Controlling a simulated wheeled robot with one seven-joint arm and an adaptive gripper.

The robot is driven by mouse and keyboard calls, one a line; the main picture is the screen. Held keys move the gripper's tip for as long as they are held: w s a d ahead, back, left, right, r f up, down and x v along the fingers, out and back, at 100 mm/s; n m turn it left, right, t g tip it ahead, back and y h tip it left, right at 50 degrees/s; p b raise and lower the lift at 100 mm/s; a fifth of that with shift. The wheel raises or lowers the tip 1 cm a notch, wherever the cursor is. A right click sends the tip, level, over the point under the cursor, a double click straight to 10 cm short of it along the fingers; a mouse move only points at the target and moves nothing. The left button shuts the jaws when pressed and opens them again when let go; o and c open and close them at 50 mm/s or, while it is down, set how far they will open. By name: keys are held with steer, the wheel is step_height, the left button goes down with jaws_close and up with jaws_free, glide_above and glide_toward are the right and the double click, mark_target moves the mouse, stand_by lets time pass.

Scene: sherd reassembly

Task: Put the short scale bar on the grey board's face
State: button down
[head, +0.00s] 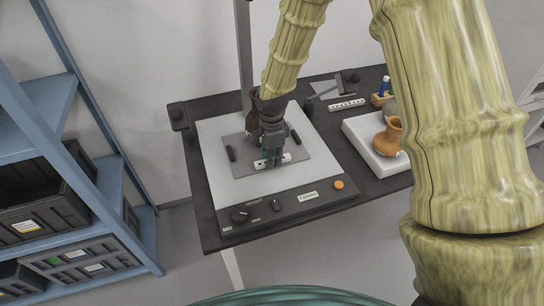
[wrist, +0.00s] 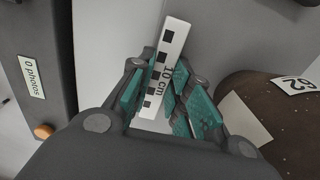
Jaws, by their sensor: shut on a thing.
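The short scale bar (wrist: 166,62), white with black squares and "10 cm" print, is between the teal pads of my gripper (wrist: 165,100) in the wrist view. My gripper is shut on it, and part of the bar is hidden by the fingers. In the head view my gripper (head: 272,160) points down over the grey board (head: 238,170), with the bar (head: 287,158) at its fingertips. The bar appears over the board's face, and I cannot tell whether it touches. The board lies on a larger pale panel (head: 220,185).
Two black bars (head: 231,153) (head: 296,137) lie on the board's sides. A dark brown vessel (wrist: 270,105) with a "62" label stands close by. A longer scale bar (head: 347,104) and an orange pot (head: 388,138) on a white block are right. A control panel (head: 285,207) runs along the front.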

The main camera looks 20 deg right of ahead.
steer(key=shift+a, duration=0.1)
steer(key=c, duration=1.3)
jaws_free()
steer(key=shift+o, duration=0.2)
steer(key=o, duration=0.5)
steer(key=shift+r, duration=0.1)
steer(key=shift+r+p, duration=2.9)
steer(key=shift+r, duration=0.5)
